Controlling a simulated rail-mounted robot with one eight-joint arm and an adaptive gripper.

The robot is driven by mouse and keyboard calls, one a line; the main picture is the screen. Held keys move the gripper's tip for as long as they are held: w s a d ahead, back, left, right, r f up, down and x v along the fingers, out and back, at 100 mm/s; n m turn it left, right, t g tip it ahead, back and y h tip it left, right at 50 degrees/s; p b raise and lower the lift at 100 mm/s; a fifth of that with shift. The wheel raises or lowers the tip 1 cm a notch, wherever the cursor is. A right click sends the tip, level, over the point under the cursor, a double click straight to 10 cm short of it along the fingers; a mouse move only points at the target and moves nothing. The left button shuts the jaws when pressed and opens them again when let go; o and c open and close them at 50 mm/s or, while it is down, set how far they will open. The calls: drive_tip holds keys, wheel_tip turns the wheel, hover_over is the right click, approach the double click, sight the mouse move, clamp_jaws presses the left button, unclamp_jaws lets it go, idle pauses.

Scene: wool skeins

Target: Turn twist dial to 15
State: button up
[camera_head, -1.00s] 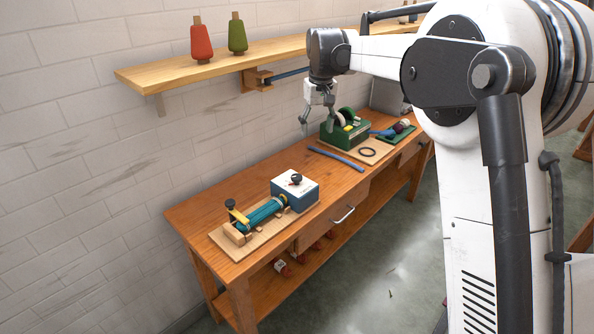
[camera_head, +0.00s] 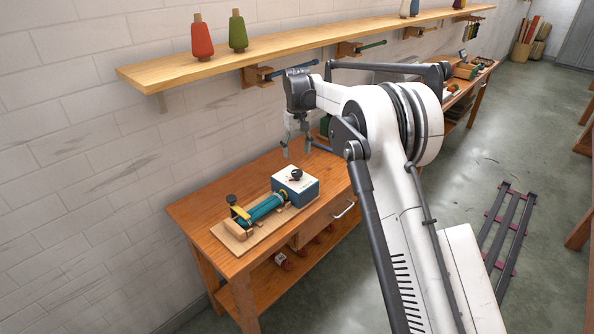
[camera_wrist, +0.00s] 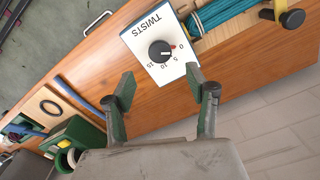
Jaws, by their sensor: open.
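The twist dial (camera_head: 296,174) is a round black knob on the white top of a blue-sided box (camera_head: 308,193) on the bench. In the wrist view, the dial (camera_wrist: 160,51) sits beside the printed numbers 0, 5, 10 and 15 and the word TWISTS. My gripper (camera_head: 297,152) hangs above and behind the box, apart from the dial. In the wrist view my gripper (camera_wrist: 161,84) has its fingers spread with nothing between them.
A teal skein (camera_head: 263,209) lies on a wooden board (camera_head: 229,238) left of the box. In the wrist view, a blue strip (camera_wrist: 78,98), a dark ring (camera_wrist: 50,107) and a green device (camera_wrist: 77,137) are on the bench. A shelf (camera_head: 200,73) runs along the wall above.

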sight(297, 172)
wheel_tip(297, 172, down, 9)
drive_tip(key=shift+r+p, duration=0.1)
drive_tip(key=shift+p, duration=0.2)
drive_tip(key=c, duration=1.2)
drive_tip(key=shift+o, duration=0.2)
